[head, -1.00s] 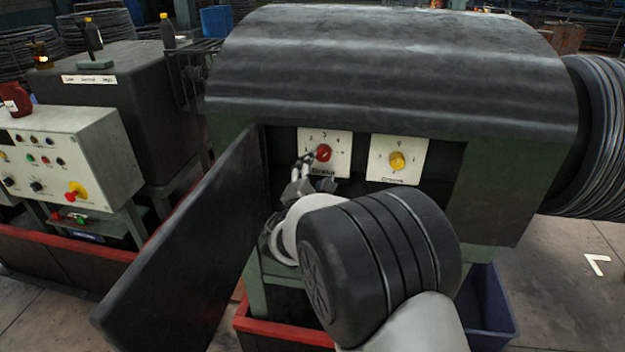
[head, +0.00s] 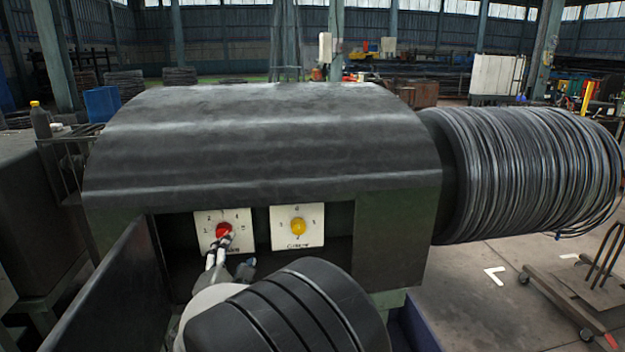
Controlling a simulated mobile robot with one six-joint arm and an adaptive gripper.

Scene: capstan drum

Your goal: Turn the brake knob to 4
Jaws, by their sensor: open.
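The red brake knob (head: 223,230) sits on a white dial plate (head: 208,218) with numbers around it, inside the open recess of the dark capstan machine. The fingers and arm hide part of the plate's label. Which number the knob points to is too small to tell.
A yellow knob (head: 298,227) on a second white plate (head: 283,212) is just to the right. The opened dark door (head: 115,295) stands left of the recess. The curved hood (head: 265,135) overhangs above. A drum of coiled wire (head: 530,170) is at the right.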

